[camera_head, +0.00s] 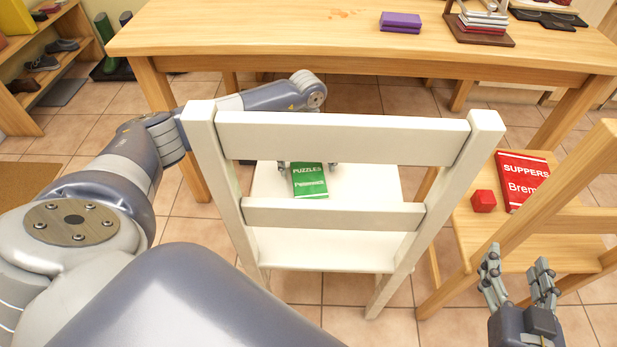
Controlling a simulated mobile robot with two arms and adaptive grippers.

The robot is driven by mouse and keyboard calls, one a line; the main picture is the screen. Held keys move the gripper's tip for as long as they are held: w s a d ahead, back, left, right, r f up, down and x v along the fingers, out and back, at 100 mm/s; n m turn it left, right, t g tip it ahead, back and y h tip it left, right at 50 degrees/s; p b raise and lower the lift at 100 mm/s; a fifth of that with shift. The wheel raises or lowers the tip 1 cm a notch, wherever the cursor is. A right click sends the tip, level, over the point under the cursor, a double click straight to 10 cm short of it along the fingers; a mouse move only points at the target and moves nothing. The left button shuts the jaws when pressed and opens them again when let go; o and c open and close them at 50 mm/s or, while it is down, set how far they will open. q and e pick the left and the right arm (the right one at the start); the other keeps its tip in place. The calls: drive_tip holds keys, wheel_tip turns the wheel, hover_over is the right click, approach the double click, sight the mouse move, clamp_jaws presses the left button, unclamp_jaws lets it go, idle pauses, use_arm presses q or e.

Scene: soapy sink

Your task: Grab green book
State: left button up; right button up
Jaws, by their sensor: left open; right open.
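The green book (309,182), titled "PUZZLES", lies on the seat of the white chair (355,192), seen between the slats of its backrest. My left arm reaches in from the left, behind the chair's top slat. My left gripper (308,167) is open at the book's far end, and small parts of its fingers show on either side of the book. The rest of that gripper is hidden by the top slat, and I cannot tell whether it touches the book. My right gripper (518,277) is open and empty at the lower right, in front of the wooden chair.
A wooden chair (453,240) at right holds a red book (521,178) and a red cube (483,201). The wooden table (300,45) behind bears a purple book (401,22) and a stand with books (482,28). A shoe shelf (62,62) stands far left.

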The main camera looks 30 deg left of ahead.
use_arm(q)
drive_tip(key=shift+f, duration=0.25)
drive_tip(key=c, duration=1.2)
drive_tip(key=shift+r, duration=0.15)
